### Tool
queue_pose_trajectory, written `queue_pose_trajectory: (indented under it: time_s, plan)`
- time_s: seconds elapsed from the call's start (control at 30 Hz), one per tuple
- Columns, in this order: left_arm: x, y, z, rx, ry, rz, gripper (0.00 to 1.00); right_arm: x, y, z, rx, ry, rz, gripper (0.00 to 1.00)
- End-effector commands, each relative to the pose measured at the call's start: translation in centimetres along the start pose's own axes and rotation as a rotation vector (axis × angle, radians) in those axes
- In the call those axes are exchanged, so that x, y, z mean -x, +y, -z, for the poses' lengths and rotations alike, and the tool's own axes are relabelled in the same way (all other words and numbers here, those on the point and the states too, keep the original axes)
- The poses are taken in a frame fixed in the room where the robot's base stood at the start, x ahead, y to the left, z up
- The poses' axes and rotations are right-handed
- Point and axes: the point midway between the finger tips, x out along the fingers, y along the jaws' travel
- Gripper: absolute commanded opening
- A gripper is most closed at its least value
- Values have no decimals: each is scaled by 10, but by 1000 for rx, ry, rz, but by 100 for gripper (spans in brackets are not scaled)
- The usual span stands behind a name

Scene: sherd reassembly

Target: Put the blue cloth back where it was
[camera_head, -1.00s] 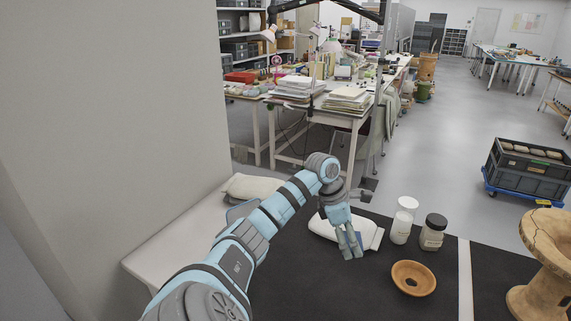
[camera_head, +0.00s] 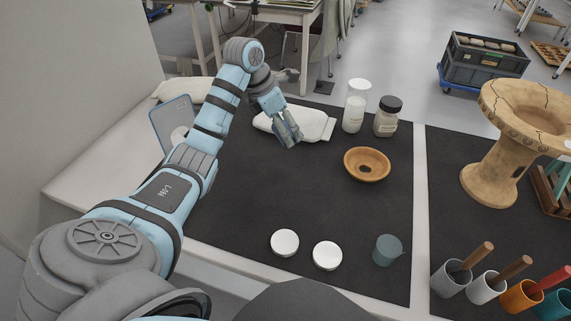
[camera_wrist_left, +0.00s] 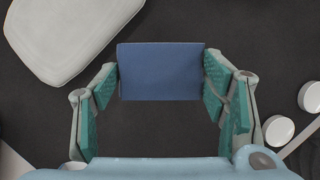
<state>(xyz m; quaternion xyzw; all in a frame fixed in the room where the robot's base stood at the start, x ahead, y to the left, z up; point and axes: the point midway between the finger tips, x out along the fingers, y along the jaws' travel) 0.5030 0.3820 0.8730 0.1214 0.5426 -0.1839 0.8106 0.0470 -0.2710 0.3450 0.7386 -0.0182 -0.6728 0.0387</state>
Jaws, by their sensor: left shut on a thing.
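The blue cloth (camera_wrist_left: 160,72) shows in the left wrist view as a flat, folded blue rectangle. It spans the space between the two fingers of my left gripper (camera_wrist_left: 160,88), which is shut on it at its left and right edges. In the head view my left gripper (camera_head: 287,134) points down over the black mat (camera_head: 330,190), in front of a white cushion (camera_head: 317,126). There the fingers mostly hide the cloth, and I cannot tell its exact height above the mat. My right gripper is not in view.
Two white lids (camera_head: 285,242) (camera_head: 327,255) and a grey-blue cup (camera_head: 388,250) are nearer. A cracked clay stand (camera_head: 490,165) is at right. The mat's middle is clear.

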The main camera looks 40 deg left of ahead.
Motion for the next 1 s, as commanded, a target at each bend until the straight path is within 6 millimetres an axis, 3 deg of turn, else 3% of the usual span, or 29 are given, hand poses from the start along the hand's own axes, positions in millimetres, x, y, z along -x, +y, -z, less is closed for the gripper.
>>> queue_pose_trajectory:
  time_s: [0.1,0.43,0.8,0.83,0.93,1.0]
  plan:
    - [-34,-1,13,-2,1,2,40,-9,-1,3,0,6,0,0]
    - [-85,-1,33,-3,-1,3,40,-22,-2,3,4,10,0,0]
    - [-92,-1,36,-5,-3,1,40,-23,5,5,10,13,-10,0]
    - [-92,-1,36,-5,-3,1,69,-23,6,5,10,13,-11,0]
    - [-91,-1,35,-5,-3,1,85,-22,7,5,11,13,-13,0]
    - [-91,-1,35,-5,-3,1,86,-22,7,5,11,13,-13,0]
